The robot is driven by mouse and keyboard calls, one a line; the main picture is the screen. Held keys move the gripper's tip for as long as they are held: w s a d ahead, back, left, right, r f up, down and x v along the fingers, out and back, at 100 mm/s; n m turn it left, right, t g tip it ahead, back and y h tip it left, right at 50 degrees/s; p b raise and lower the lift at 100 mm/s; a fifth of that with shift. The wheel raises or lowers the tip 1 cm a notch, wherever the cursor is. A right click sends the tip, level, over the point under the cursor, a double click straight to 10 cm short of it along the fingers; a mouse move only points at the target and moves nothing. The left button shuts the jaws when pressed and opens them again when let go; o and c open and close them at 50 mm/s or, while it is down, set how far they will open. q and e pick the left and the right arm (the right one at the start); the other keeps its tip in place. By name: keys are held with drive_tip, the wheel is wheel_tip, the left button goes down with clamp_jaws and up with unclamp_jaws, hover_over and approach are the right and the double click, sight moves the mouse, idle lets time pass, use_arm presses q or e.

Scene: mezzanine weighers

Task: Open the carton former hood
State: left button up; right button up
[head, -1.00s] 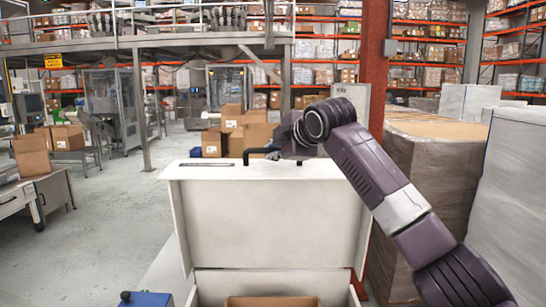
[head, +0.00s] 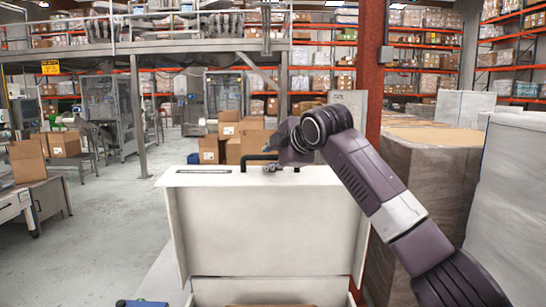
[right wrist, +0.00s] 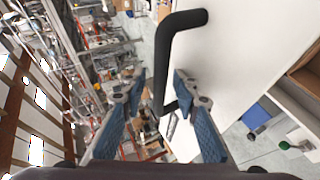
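The white carton former hood (head: 270,225) stands raised, with its broad panel facing me above the white machine body (head: 270,290). Its black bar handle (head: 262,157) is at the hood's top edge. In the right wrist view the handle (right wrist: 160,70) runs between the two blue-padded fingers of my right gripper (right wrist: 158,88). The fingers are spread, with gaps on both sides of the bar. In the head view my right gripper (head: 272,167) is small and partly hidden behind its own wrist at the handle. My left gripper is not in view.
Cardboard boxes (head: 235,135) stand behind the hood. A blue box (head: 142,303) is at the lower left. Open floor (head: 110,235) lies to the left.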

drive_tip(key=v, duration=1.2)
drive_tip(key=shift+f, duration=0.1)
